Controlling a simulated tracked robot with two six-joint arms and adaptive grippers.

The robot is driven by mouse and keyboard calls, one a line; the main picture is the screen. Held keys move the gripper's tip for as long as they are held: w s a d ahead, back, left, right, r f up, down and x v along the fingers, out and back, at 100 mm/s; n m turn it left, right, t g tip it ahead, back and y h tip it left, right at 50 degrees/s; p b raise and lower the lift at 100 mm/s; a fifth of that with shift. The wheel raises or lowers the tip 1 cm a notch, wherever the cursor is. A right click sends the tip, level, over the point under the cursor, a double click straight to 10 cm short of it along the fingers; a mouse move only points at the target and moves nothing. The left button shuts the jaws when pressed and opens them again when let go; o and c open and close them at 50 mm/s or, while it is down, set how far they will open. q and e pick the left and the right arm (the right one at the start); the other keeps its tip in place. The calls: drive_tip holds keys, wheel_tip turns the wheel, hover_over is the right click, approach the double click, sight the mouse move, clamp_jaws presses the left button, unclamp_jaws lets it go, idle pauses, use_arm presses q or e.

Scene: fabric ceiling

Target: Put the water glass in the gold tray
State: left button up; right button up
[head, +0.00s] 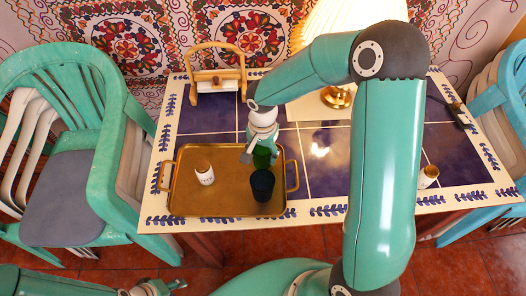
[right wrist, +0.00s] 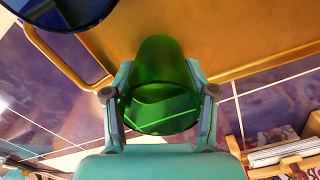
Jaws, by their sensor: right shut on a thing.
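The water glass is a green see-through glass (head: 262,157), held by my right gripper (head: 256,150) at the back right part of the gold tray (head: 225,207). In the right wrist view the glass (right wrist: 165,75) sits between the two fingers of the gripper (right wrist: 160,97), which are shut on it, with the gold tray (right wrist: 225,30) behind it. I cannot tell whether its base touches the tray. My left gripper (head: 158,288) is at the bottom left edge, away from the table, partly cut off.
In the tray, a dark blue cup (head: 262,186) stands just in front of the green glass and a white cup (head: 204,174) stands at left. A wooden rack (head: 216,80) and a lamp (head: 337,96) stand behind. Another small cup (head: 428,177) is at the table's right.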

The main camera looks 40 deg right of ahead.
drive_tip(key=shift+f, duration=0.1)
drive_tip(key=o, duration=1.2)
drive_tip(key=shift+o, duration=0.2)
drive_tip(key=shift+r, duration=0.55)
wheel_tip(320, 180, up, 11)
drive_tip(key=shift+r, duration=0.15)
